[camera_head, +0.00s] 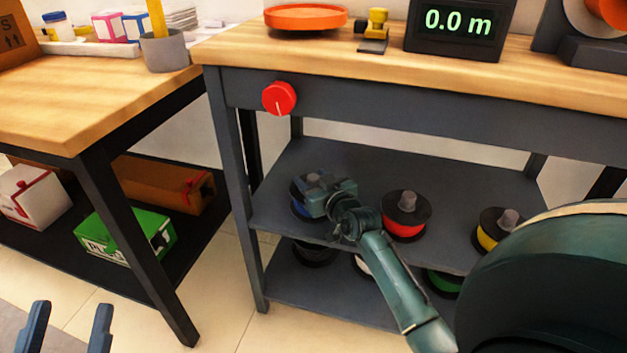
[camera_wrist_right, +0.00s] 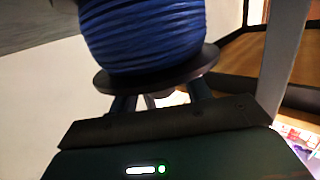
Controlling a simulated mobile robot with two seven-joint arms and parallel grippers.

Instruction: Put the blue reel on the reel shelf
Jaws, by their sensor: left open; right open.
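The blue reel (camera_head: 299,208) stands at the left end of the upper shelf (camera_head: 330,160) under the workbench. In the head view my right gripper (camera_head: 318,190) covers much of it. In the right wrist view the blue reel (camera_wrist_right: 145,35) fills the top, its black flange facing the gripper. My right gripper (camera_wrist_right: 165,98) is open, with its fingers on either side of the reel's pale knob, partly hidden; I cannot tell whether they touch it. My left gripper (camera_head: 72,310) is open and empty at the lower left, away from the shelf.
A red reel (camera_head: 404,220) and a yellow reel (camera_head: 491,232) stand on the same shelf to the right. A green reel (camera_head: 443,283) and others are on the lower shelf. A red knob (camera_head: 280,98) projects from the bench front. A table leg (camera_head: 135,245) stands at left.

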